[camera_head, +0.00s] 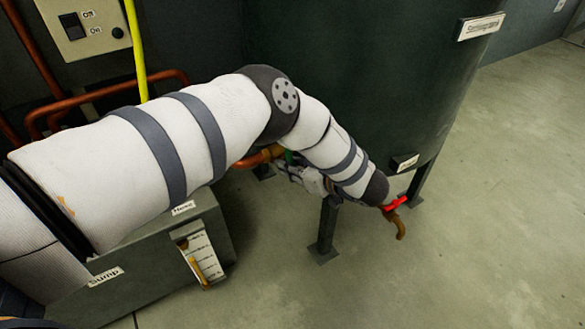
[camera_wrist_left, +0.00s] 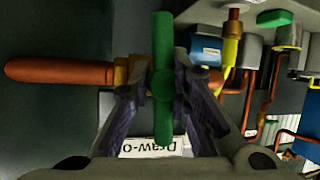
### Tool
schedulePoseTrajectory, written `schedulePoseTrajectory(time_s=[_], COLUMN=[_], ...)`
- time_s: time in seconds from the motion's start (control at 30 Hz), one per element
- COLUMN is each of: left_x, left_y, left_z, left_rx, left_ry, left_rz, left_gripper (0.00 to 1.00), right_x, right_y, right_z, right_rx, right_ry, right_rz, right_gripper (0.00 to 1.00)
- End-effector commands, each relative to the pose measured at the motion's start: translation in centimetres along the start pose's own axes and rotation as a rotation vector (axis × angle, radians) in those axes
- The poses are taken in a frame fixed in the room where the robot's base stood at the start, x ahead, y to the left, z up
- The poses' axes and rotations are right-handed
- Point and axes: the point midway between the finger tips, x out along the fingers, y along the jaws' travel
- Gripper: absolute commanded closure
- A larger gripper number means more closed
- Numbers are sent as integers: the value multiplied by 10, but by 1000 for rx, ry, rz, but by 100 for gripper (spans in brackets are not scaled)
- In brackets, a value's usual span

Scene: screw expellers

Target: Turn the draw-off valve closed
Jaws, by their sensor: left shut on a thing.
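The draw-off valve's green handle (camera_wrist_left: 163,45) stands across the horizontal copper pipe (camera_wrist_left: 60,72) in the left wrist view. My left gripper (camera_wrist_left: 162,82) is shut on the middle of this handle, with one finger on each side. A white label (camera_wrist_left: 150,142) reading "Draw-o…", upside down, lies behind the fingers. In the head view only a bit of the green handle (camera_head: 289,157) shows, beside the copper pipe end (camera_head: 260,156). My left gripper (camera_head: 305,176) is mostly hidden under my forearm there. My right gripper is in neither view.
A dark tank (camera_head: 360,75) on legs stands behind my arm. A grey sump box (camera_head: 145,270) is below. Open floor (camera_head: 490,220) lies to the right.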

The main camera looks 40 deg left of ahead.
Motion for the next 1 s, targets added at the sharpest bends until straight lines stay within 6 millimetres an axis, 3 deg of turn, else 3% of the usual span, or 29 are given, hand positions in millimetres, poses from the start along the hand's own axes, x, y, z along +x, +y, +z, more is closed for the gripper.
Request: schedulePoseTrajectory(time_s=[0.03,0.8,0.83,0.9,1.0], left_x=[1,0,0,0,0], left_y=[-5,-5,-5,-5,-4], left_z=[7,3,3,3,2], left_rx=[27,103,103,102,100], left_ry=[-3,23,23,23,24], left_rz=[-18,-53,-53,-52,-50], left_gripper=[100,100,79,66,66], right_x=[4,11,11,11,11], right_y=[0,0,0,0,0], right_z=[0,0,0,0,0], right_rx=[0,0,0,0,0], right_ry=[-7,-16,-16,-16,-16], right_rz=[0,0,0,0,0], right_gripper=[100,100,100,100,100])
